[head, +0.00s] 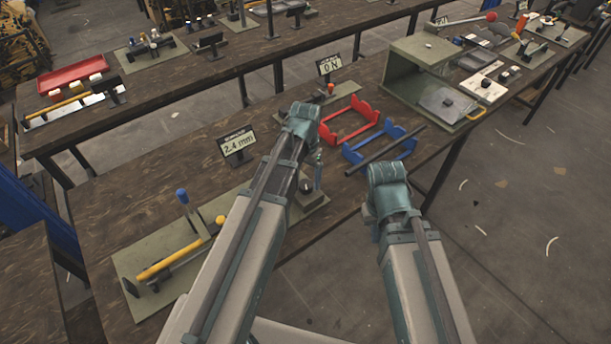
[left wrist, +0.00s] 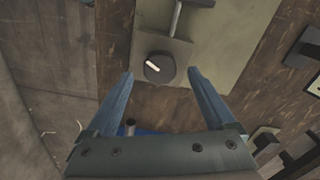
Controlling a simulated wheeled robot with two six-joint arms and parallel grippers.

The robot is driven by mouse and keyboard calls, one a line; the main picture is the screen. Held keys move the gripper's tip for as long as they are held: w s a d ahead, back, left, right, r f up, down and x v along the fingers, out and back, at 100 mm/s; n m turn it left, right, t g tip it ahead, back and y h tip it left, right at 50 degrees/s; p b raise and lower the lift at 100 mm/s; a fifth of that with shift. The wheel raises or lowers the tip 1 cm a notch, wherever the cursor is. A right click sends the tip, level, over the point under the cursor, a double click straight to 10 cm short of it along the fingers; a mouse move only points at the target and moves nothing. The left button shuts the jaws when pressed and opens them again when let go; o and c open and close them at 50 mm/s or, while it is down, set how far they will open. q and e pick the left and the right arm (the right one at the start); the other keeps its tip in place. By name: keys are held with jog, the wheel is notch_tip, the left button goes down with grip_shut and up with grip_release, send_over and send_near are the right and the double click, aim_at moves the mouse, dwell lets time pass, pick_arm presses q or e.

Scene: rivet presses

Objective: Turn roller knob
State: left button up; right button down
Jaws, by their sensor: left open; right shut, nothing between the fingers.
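The roller knob (left wrist: 158,67) is a dark round knob with a white pointer line, on a grey-green plate (left wrist: 205,60). In the head view the dark knob (head: 306,186) shows beside my left arm, partly crowded by it. My left gripper (left wrist: 160,80) is open, its two blue-grey fingers pointing toward the knob, one to each side and apart from it. In the head view my left gripper (head: 312,165) is mostly hidden behind its own wrist. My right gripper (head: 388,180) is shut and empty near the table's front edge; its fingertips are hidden.
A red rack (head: 350,124) and a blue rack (head: 400,137) stand right of my left gripper, with a dark rod (head: 385,150) across the blue one. A sign (head: 237,143) reads 2.4 mm.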

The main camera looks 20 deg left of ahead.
aim_at(306, 184)
pick_arm(q)
notch_tip(306, 184, up, 11)
jog(key=p, duration=1)
jog(key=shift+r, duration=0.2)
jog(key=s+d+f+b, duration=0.3)
jog(key=s+d, duration=0.2)
jog(key=s, duration=0.2)
jog(key=s+d+f+y+b, duration=0.1)
jog(key=s+d+f+b, duration=0.3)
jog(key=s, duration=0.3)
jog(key=shift+d+f, duration=0.2)
jog(key=shift+d, duration=0.5)
jog(key=shift+s, duration=0.1)
jog(key=shift+a, duration=0.1)
dwell(1.4)
